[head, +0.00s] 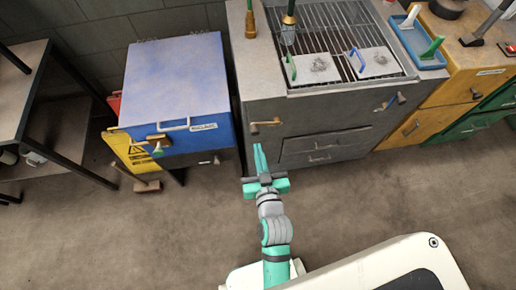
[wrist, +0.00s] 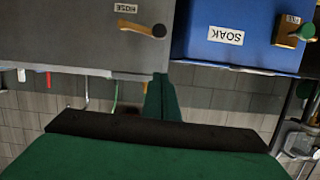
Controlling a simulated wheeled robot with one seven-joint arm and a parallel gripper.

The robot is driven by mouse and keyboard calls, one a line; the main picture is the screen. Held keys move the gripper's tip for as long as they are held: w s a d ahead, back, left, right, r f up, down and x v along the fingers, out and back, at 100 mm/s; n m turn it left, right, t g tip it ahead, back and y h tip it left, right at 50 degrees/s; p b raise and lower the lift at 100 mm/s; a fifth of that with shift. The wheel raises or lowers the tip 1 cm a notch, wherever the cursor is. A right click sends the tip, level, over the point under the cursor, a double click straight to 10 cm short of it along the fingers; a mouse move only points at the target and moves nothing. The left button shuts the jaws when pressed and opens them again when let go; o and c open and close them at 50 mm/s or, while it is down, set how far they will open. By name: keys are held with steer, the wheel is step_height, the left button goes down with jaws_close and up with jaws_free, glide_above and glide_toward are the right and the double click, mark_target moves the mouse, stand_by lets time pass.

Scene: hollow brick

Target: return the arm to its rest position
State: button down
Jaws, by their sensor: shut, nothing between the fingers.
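My gripper (head: 259,152) shows in the head view at the lower middle, on a teal arm that reaches forward from my white base. Its two teal fingers lie together, shut, with nothing between them. They point at the front of the grey cabinet (head: 300,113) and look apart from it, though the gap is hard to judge. In the wrist view the shut green fingers (wrist: 161,98) stick up in the middle, below the grey and blue fronts.
A blue chest (head: 178,80) stands at left behind a yellow warning sign (head: 128,150). A grill rack (head: 335,25) tops the grey cabinet. Yellow drawers (head: 415,130) and a blue tray (head: 417,42) are at right, a dark-framed shelf (head: 22,85) at far left. The floor (head: 120,240) around my arm is clear.

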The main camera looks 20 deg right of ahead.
steer(key=shift+s, duration=0.1)
stand_by(0.4)
steer(key=s+a+r+n+y, duration=0.1)
steer(key=s+a, duration=0.4)
steer(key=s, duration=0.5)
steer(key=s+a+n+y, duration=0.1)
steer(key=s+a, duration=0.5)
steer(key=s, duration=0.5)
steer(key=shift+a+r, duration=0.2)
steer(key=shift+r, duration=0.2)
